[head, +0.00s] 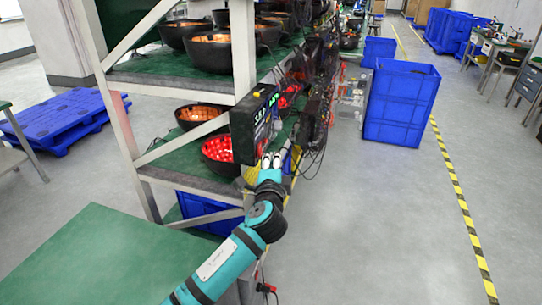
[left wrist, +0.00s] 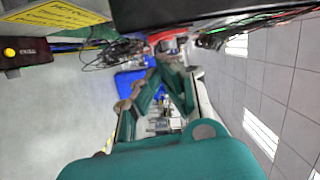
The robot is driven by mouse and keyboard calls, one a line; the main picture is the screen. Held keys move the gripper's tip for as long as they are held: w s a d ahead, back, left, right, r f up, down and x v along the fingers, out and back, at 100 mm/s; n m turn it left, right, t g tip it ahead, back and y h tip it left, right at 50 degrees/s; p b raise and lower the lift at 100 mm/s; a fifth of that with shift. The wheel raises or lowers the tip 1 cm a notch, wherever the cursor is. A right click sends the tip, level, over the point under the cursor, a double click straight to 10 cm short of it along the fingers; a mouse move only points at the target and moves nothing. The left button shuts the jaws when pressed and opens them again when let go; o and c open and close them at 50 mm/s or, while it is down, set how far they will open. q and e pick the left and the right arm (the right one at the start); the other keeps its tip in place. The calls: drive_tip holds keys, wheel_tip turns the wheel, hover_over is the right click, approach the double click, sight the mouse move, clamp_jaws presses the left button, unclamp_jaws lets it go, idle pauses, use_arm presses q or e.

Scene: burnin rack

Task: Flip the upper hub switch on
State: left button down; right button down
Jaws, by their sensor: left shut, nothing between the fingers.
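A black hub box (head: 253,124) with green lit digits is mounted on the end of the rack. My left gripper (head: 271,160) is shut and empty, just below the lower right part of this box in the head view. I cannot tell whether it touches the box. In the left wrist view, my left gripper's fingers (left wrist: 168,78) point away from the camera, and a dark box edge (left wrist: 200,12) crosses the top. The upper hub switch cannot be made out in either view. My right gripper is not in view.
The rack's green shelves hold black bowls, one glowing red (head: 218,150). Cables hang right of the hub. A blue bin (head: 400,100) stands farther along the aisle. A green tabletop (head: 95,262) is at lower left. A yellow label (left wrist: 55,14) shows at upper left.

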use_arm(q)
drive_tip(key=shift+w+a+f, duration=0.1)
drive_tip(key=shift+a, duration=0.3)
drive_tip(key=shift+d, duration=0.1)
drive_tip(key=shift+w+a+f+m, duration=0.15)
drive_tip(key=shift+a+m, duration=0.35)
drive_tip(key=shift+m, duration=0.1)
